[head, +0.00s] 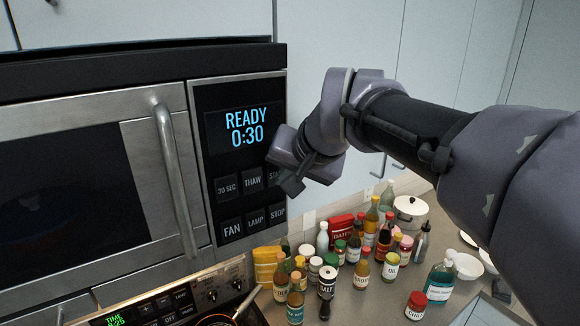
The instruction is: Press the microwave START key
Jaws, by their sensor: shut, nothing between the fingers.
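The microwave (100,105) is at the left in the head view, with its door handle (175,180) left of the key panel. Its display (244,128) reads READY 0:30. The START key (272,174) is at the right end of the upper key row, and its right part is hidden behind my gripper (291,187). My gripper is shut and empty, in front of the panel's right edge by that key. I cannot tell whether it touches the key. The keys 30 SEC (227,187), THAW (252,180), FAN (231,230), LAMP (256,219) and STOP (278,213) show around it.
Several bottles and jars crowd the counter below, including a red package (341,227) and a teal bottle (440,279). A white pot (411,212) stands behind them. The stove's control panel (165,305) is below the microwave. Pale cabinets (440,50) stand behind my arm.

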